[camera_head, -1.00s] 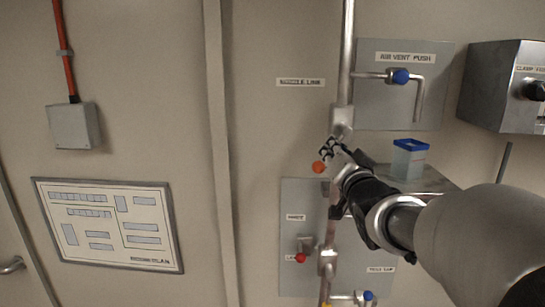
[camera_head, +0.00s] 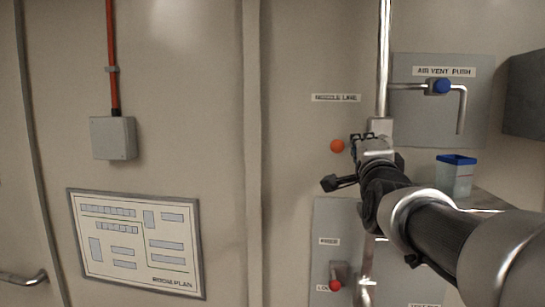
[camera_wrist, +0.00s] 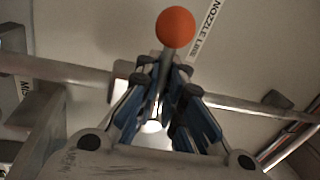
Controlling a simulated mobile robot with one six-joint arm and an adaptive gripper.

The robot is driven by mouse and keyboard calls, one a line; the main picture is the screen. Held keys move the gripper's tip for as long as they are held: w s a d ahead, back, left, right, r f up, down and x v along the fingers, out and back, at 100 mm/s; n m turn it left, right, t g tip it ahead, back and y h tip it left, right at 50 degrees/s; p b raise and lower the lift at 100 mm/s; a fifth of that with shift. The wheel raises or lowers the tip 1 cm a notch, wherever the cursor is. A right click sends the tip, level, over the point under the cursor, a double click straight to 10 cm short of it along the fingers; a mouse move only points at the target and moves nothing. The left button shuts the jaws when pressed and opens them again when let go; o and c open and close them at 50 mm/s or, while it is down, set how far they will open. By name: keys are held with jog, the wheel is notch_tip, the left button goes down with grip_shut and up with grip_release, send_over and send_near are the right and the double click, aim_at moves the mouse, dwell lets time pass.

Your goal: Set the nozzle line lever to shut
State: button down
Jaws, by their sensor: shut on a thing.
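The nozzle line lever ends in an orange ball (camera_head: 337,146) below the "NOZZLE LINE" label (camera_head: 336,98), left of the vertical pipe (camera_head: 384,60). My gripper (camera_head: 364,142) is at the lever, just right of the ball. In the wrist view, the orange ball (camera_wrist: 175,27) stands beyond my fingertips (camera_wrist: 166,76), and the thin lever stem runs between the blue-grey fingers. The gripper is shut on the stem. The lever points out to the left, roughly across the pipe. Its pivot is mostly hidden by my gripper.
A panel with an "AIR VENT PUSH" label (camera_head: 443,71) and blue-knobbed valve (camera_head: 440,87) is right of the pipe. A blue-rimmed container (camera_head: 455,176) stands on a shelf beside my arm. A red-knobbed lever (camera_head: 335,285) is below.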

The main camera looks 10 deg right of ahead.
jog(key=shift+r+m+b, duration=0.15)
jog(key=shift+m+b, duration=0.25)
jog(key=shift+m, duration=0.4)
jog(key=shift+r, duration=0.1)
jog(key=c, duration=1.7)
grip_release()
jog(key=shift+r, duration=0.1)
jog(key=v, duration=1.2)
jog(key=shift+a, duration=0.15)
